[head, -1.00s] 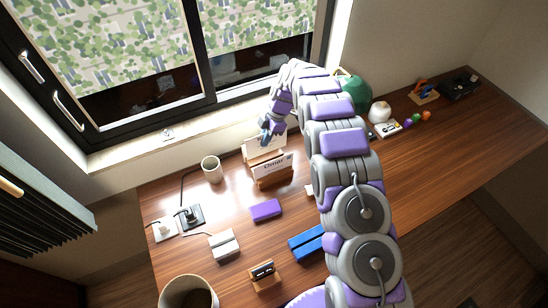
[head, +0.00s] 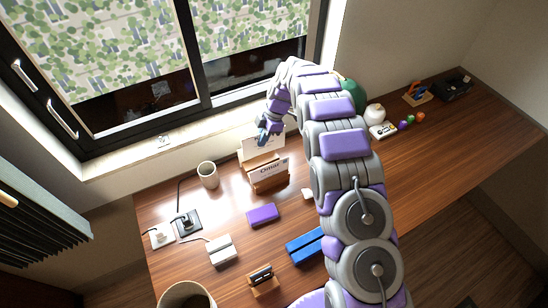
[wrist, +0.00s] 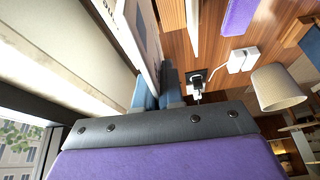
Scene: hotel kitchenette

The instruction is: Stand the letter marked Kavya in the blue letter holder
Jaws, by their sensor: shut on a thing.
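My gripper (head: 263,136) is shut on the top edge of a white letter (head: 262,147). That letter stands at the back of the wooden letter holder (head: 270,184), behind a white letter (head: 268,172) that reads Omar. I cannot read a name on the gripped letter, nor tell whether its lower edge is clear of the wood. In the wrist view the bluish fingers (wrist: 158,92) pinch the pale letter (wrist: 137,38), which has a grey patch. A blue slotted object (head: 305,244), seemingly the blue letter holder, lies nearer on the desk, partly hidden by my arm.
Sockets with cords (head: 187,224) lie left. The window sill is close behind the gripper. The right desk is largely clear.

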